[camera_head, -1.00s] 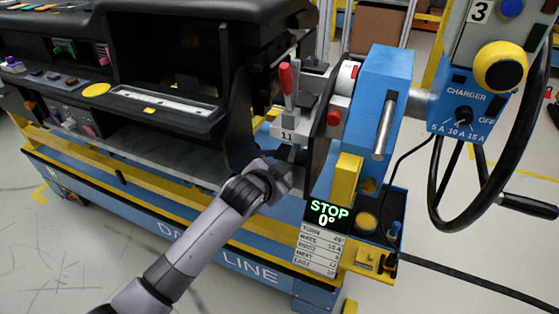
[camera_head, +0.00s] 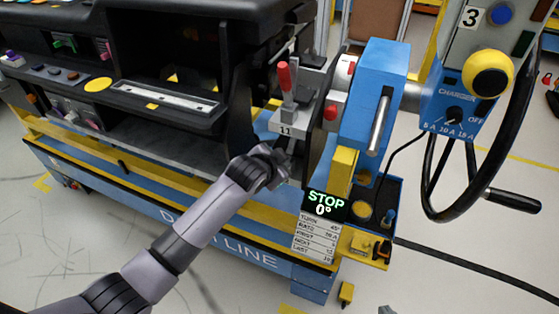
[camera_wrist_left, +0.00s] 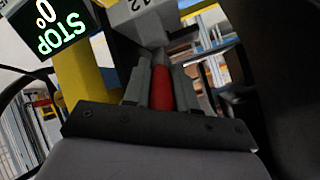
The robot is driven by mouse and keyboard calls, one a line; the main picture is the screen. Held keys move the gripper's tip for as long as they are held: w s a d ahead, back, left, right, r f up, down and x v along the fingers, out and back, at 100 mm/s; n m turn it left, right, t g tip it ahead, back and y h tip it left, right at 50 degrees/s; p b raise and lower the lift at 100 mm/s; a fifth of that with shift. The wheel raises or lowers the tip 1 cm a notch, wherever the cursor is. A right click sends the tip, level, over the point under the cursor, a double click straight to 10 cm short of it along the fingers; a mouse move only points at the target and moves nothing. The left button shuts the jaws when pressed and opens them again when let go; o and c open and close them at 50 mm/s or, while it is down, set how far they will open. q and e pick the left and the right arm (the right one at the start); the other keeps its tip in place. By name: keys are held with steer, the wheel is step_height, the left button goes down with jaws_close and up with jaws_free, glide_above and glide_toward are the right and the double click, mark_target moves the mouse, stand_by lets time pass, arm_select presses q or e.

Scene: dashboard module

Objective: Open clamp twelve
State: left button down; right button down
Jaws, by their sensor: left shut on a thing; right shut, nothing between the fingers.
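The left wrist view shows the grey clamp twelve (camera_wrist_left: 148,24), its label partly cut off at the top edge. Its red handle (camera_wrist_left: 161,90) stands between the fingers of my left gripper (camera_wrist_left: 160,72), which is shut on it. In the head view my left arm reaches from the lower left to just below clamp eleven (camera_head: 289,118); its fingers and clamp twelve are hidden there. Clamp eleven's red handle (camera_head: 284,78) points up. A small grey tip at the bottom edge looks like my right gripper (camera_head: 387,310), shut and empty, mostly out of frame.
The dark dashboard (camera_head: 160,30) lies on a blue and yellow frame. A blue block with a metal bar (camera_head: 379,120), a display reading STOP 0° (camera_head: 325,203), a black handwheel (camera_head: 480,185) and a charger panel (camera_head: 455,105) stand on the right. Open floor lies lower left.

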arm_select(q)
steer(key=c, duration=0.9)
jaws_free()
steer(key=v, duration=0.7)
